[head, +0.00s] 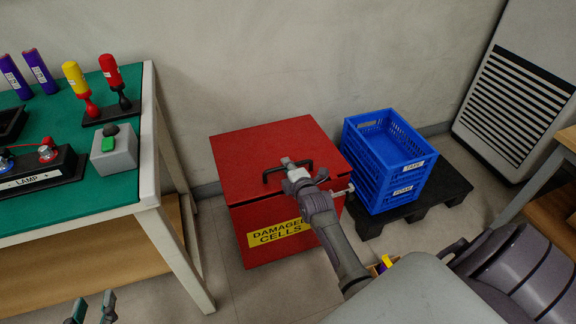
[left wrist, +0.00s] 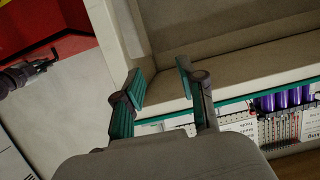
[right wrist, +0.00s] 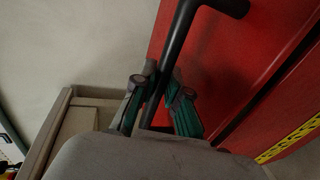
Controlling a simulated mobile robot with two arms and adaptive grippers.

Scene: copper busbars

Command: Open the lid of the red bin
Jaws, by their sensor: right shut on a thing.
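The red bin (head: 262,248) stands on the floor with a yellow "DAMAGED CELLS" label on its front. Its red lid (head: 245,150) looks closed and has a black bar handle (head: 304,165) near its front edge. My right gripper (head: 291,166) is shut on this handle; the right wrist view shows the handle (right wrist: 180,40) running down between the fingers (right wrist: 158,100). My left gripper (head: 92,308) is low at the bottom left of the head view, away from the bin. Its fingers (left wrist: 160,88) are apart with nothing between them.
A workbench (head: 150,195) with a green top stands left of the bin, holding tools and a lamp box. Blue crates (head: 385,160) sit on a black pallet (head: 445,190) to the right. The wall is close behind the bin. Some floor (head: 215,225) shows between bench and bin.

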